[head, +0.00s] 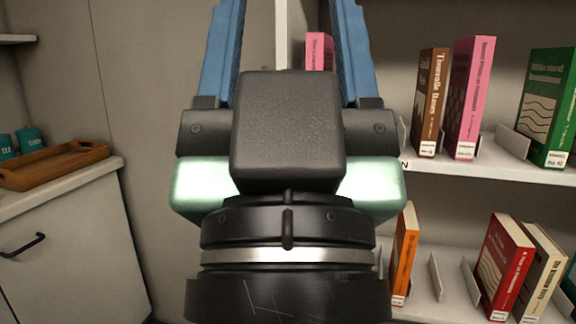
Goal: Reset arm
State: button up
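My gripper (290,20) fills the middle of the head view, seen from behind, with its dark wrist pointing up the picture. Its two blue fingers stand wide apart, and their tips are cut off by the top edge of the frame. I see nothing held between the visible parts of the fingers. A pink book (319,51) shows between them, farther back on the shelf. The wrist hides the middle of the scene behind it.
A white bookshelf (480,180) on the right holds several upright books, among them a green book (548,105) and a red book (505,262). On the left, a counter (60,185) carries a wooden tray (55,165) and teal canisters (28,140).

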notch_tip(320, 180, up, 29)
jog(key=p, duration=2.6)
